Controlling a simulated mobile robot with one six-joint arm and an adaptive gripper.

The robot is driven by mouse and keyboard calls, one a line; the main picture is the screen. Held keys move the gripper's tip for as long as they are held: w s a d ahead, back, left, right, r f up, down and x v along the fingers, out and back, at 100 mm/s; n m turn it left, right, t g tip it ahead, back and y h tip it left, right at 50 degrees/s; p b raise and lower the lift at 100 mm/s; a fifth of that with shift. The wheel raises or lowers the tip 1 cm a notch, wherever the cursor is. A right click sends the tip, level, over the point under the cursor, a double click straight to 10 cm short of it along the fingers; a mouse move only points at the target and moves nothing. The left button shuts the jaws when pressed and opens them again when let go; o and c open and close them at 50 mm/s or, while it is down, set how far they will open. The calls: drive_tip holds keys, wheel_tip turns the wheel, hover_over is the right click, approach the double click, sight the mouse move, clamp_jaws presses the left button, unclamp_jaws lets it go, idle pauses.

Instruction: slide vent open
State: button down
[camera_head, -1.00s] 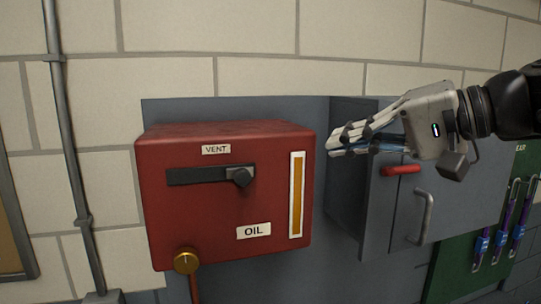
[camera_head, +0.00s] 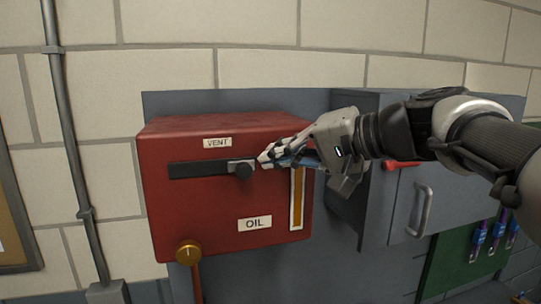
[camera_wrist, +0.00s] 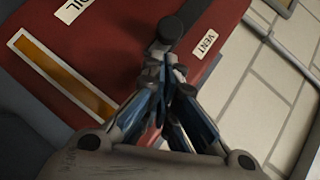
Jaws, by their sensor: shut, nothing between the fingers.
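The vent slide is a dark slot (camera_head: 198,169) with a grey plate and a black knob (camera_head: 243,172) at its right end, under the VENT label (camera_head: 217,142) on the red oil box (camera_head: 190,215). My gripper (camera_head: 263,159) is shut and empty, with its fingertips just right of the knob, close to the plate. In the wrist view the closed fingertips (camera_wrist: 172,75) point at the knob (camera_wrist: 168,30), right beside it. I cannot tell whether they touch it. The fingers hide part of the box's front near the gauge.
A yellow sight gauge (camera_head: 296,205) and an OIL label (camera_head: 255,224) are on the box's front. A brass knob (camera_head: 188,253) is at its lower left.

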drive_tip(key=shift+s+a+f, duration=0.2)
drive_tip(key=shift+s+a, duration=0.1)
drive_tip(key=shift+a, duration=0.2)
drive_tip(key=shift+w+f, duration=0.1)
drive_tip(key=shift+w, duration=0.05)
drive_tip(key=b, duration=0.2)
approach(207, 165)
drive_tip(key=x, duration=0.4)
drive_tip(key=shift+a+f, duration=0.15)
drive_tip(key=shift+w, duration=0.1)
